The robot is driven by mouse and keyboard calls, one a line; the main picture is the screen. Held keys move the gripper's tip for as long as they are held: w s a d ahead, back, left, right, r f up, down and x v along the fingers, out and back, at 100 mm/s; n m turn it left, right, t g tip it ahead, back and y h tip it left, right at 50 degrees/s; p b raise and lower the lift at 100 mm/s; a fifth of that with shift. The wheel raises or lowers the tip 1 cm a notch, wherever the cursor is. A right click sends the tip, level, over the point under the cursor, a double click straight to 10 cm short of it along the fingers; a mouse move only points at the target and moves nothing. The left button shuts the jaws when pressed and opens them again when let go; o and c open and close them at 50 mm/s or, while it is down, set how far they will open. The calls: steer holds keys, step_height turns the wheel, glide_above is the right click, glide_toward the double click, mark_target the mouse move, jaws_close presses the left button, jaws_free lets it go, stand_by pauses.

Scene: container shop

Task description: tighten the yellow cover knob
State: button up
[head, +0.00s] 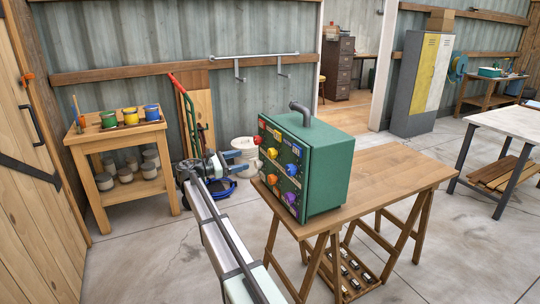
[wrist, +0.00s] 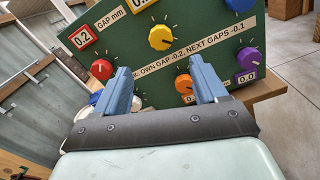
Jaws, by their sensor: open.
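The yellow knob (wrist: 162,37) sits on the green panel in the wrist view, below a yellow number plate (wrist: 146,4). It also shows on the green box (head: 328,165) in the head view (head: 273,153). My gripper (wrist: 160,78) is open and empty, its two blue fingers pointing at the panel. The yellow knob lies beyond the fingertips, between their lines and a little higher in the picture. It appears apart from both fingers. In the head view my gripper (head: 240,160) is just left of the panel.
The panel also carries a red knob (wrist: 102,69), an orange knob (wrist: 184,84), a purple knob (wrist: 246,58) and a blue knob (wrist: 239,3). A printed strip runs below the yellow knob. The box stands on a wooden table (head: 395,172). A shelf with paint pots (head: 128,130) stands left.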

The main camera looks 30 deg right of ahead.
mark_target(269, 154)
steer(key=shift+n, duration=0.6)
steer(key=d, duration=1.3)
steer(key=shift+d, duration=0.4)
steer(key=c, duration=1)
